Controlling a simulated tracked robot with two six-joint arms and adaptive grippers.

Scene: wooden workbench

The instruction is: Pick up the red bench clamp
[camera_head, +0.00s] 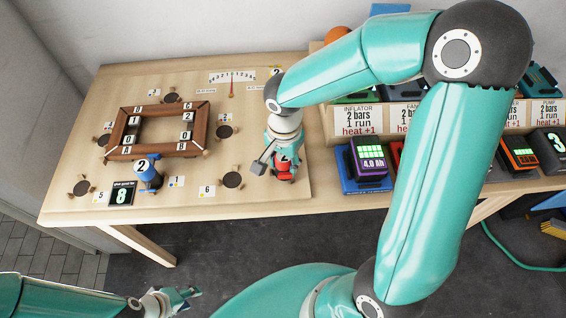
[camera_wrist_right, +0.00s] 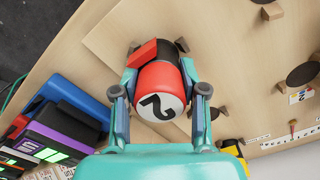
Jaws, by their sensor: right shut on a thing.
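The red bench clamp (camera_head: 284,172) is at the right part of the pale board in the head view. In the right wrist view the red clamp (camera_wrist_right: 157,82) shows its white round end with a number 2 and a black part behind. My right gripper (camera_wrist_right: 160,95) has its two fingers on either side of the clamp, shut on it. In the head view my right gripper (camera_head: 284,150) is above the clamp and partly hides it. I cannot tell whether the clamp touches the board. My left gripper (camera_head: 172,301) is low in the head view, empty, far from the clamp; its jaw opening is unclear.
A wooden frame (camera_head: 158,131) with number tags lies on the board, with a blue clamp (camera_head: 148,176) at its near side. Several dark round discs are around it. A purple battery (camera_head: 369,157) on a blue base stands right of the red clamp, near the bench's front edge.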

